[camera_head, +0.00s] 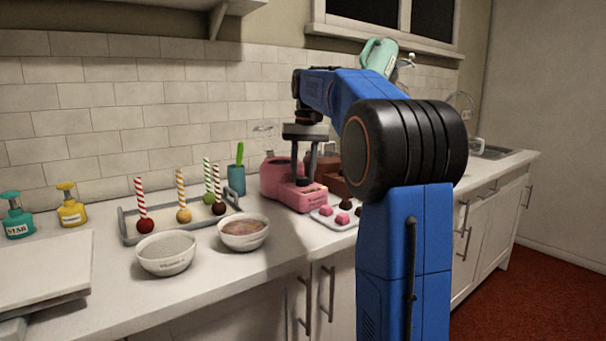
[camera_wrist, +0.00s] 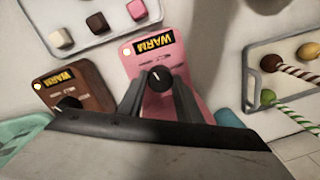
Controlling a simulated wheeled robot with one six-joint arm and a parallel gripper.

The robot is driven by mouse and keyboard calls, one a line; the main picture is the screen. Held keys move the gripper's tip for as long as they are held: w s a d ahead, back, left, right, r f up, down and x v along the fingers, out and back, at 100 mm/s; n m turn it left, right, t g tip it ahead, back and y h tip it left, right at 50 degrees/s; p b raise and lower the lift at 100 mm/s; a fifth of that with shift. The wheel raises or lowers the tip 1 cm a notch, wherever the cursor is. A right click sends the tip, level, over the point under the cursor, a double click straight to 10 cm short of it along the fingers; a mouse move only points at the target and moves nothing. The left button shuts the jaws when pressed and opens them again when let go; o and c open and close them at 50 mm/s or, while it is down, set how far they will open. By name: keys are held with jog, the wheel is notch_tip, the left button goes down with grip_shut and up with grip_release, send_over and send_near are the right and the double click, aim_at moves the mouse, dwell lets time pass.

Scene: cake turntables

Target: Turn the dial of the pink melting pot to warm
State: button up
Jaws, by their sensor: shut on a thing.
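The pink melting pot (camera_head: 274,178) stands on the counter beside the tiled wall, its sloped front panel toward me. The black dial (camera_wrist: 158,79) has a short white mark pointing roughly toward the label side. My gripper (camera_wrist: 158,92) comes down over the panel, shut on the dial with one finger on each side. In the head view my gripper (camera_head: 310,175) is above the front panel, and the dial is hidden.
A brown melting pot (camera_head: 334,183) stands close beside it and shows its own WARM panel (camera_wrist: 78,88). A tray of small sweets (camera_head: 325,220) lies in front. A tray of cake pops (camera_head: 130,238), two bowls (camera_head: 166,252) and a teal cup (camera_head: 236,181) are to the left.

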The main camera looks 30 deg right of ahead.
jog(key=shift+n, duration=0.8)
jog(key=o, duration=0.8)
jog(key=shift+c, duration=0.2)
jog(key=shift+r, duration=0.1)
